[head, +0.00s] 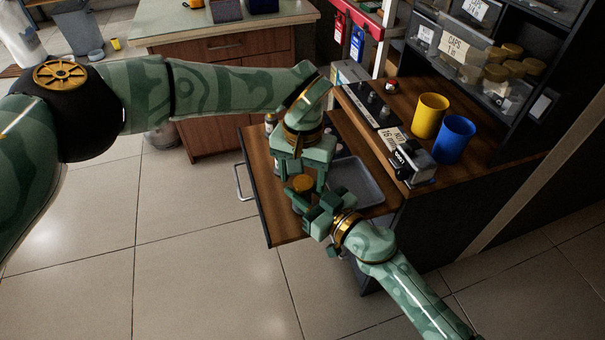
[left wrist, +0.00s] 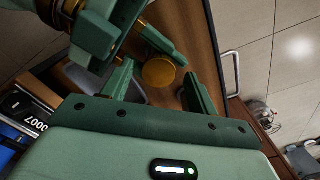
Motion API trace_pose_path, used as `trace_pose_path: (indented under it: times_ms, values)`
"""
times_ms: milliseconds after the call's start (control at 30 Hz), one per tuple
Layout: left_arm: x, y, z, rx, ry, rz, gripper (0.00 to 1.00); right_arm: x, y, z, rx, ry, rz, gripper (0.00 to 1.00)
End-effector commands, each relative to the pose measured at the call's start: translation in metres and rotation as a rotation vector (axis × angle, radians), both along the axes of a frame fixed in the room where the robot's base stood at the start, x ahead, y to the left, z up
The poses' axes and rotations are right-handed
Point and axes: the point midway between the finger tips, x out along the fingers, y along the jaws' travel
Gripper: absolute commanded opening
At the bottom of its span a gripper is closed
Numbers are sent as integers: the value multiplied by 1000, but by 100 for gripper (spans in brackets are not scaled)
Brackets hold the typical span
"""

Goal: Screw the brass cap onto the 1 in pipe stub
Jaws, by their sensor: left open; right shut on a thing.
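The brass cap (head: 302,183) is a round gold disc above the open drawer, and it also shows in the left wrist view (left wrist: 158,72). My left gripper (head: 303,176) points down over it. In the left wrist view its open fingers (left wrist: 158,88) stand apart on either side of the cap. My right gripper (head: 313,206) reaches in from the lower right, just below the cap's level, with its fingers close to the cap.
A grey tray (head: 358,181) lies in the wooden drawer (head: 262,205). On the bench stand a yellow cup (head: 430,115), a blue cup (head: 454,139) and a small black-and-silver device (head: 412,164). A bin of caps (head: 498,75) sits on the rack behind.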

Motion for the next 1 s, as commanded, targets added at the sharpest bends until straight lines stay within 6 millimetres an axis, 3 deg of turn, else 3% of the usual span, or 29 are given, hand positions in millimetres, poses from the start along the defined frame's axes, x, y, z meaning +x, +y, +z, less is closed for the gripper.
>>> trace_pose_path:
  times_ms: [400, 733, 833, 1000]
  values:
    - [0, 0, 43, 0, -1, 0, 59, -1, 0, -2, -1, 4, 1, 0]
    - [-3, 0, 37, -1, 13, 1, 55, -1, 0, -2, -1, 4, 1, 0]
    - [-11, -15, 31, -62, 47, -2, 55, -1, 0, -2, -1, 4, 1, 0]
    - [-12, -23, 37, -76, 65, 438, 55, -1, 0, -2, -1, 4, 1, 0]
